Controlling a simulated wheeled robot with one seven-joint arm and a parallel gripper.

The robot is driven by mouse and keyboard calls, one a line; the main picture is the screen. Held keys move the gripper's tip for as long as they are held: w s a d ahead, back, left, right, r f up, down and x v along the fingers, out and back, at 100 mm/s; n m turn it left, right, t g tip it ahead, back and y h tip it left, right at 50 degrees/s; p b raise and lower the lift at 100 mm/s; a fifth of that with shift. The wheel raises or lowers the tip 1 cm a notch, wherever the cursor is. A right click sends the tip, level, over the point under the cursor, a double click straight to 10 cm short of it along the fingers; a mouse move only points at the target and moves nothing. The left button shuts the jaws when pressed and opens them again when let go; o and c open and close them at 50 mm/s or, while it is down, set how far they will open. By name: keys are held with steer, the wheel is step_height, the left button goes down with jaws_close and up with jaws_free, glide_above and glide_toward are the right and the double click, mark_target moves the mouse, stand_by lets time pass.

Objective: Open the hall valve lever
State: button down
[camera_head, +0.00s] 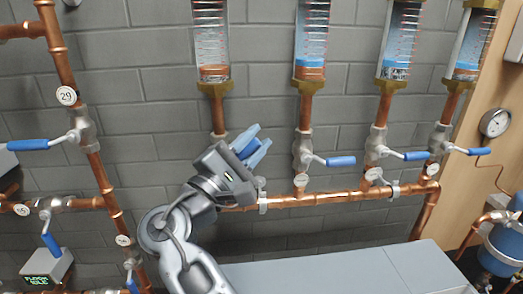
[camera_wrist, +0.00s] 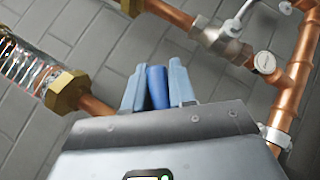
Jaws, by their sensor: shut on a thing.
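My gripper (camera_head: 252,147) is at the leftmost of the upright clear tubes, in front of the pipe below it. In the wrist view its two light blue fingers (camera_wrist: 157,90) are closed around a darker blue lever handle (camera_wrist: 157,80). My gripper and wrist hide most of this lever and its valve body in the head view. I cannot read a tag there, so I cannot confirm from a label that it is the hall valve. The lever's angle is hard to tell.
Similar valves with blue levers (camera_head: 341,161), (camera_head: 416,156), (camera_head: 479,151) stand to the right, their handles roughly horizontal. A copper manifold pipe (camera_head: 330,196) runs below. A lever (camera_head: 28,145) is at left. A grey box top (camera_head: 330,272) lies below.

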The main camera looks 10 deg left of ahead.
steer(key=shift+s+a+r+n+t+y+b, duration=0.25)
steer(key=shift+a+r+n+t+y, duration=0.3)
steer(key=shift+n+t+y, duration=0.95)
steer(key=shift+s+a+r+n+t+y+b, duration=0.15)
steer(key=shift+a+r+n+t+y+b, duration=0.35)
steer(key=shift+n, duration=1.75)
steer(key=shift+s+a+r+n+t+y+b, duration=0.1)
steer(key=shift+s+a+r+n+t+y, duration=0.15)
steer(key=shift+a+n+t+y, duration=1.2)
steer(key=shift+d+n+h, duration=0.35)
steer(key=shift+d+n, duration=0.1)
steer(key=shift+n, duration=0.05)
steer(key=c, duration=1.1)
jaws_free()
steer(key=shift+r, duration=0.1)
steer(key=shift+o, duration=0.3)
steer(key=shift+r, duration=0.15)
steer(key=shift+w+d+m+g, duration=0.1)
steer(key=shift+d+m+g, duration=0.05)
steer(key=shift+m+g, duration=0.15)
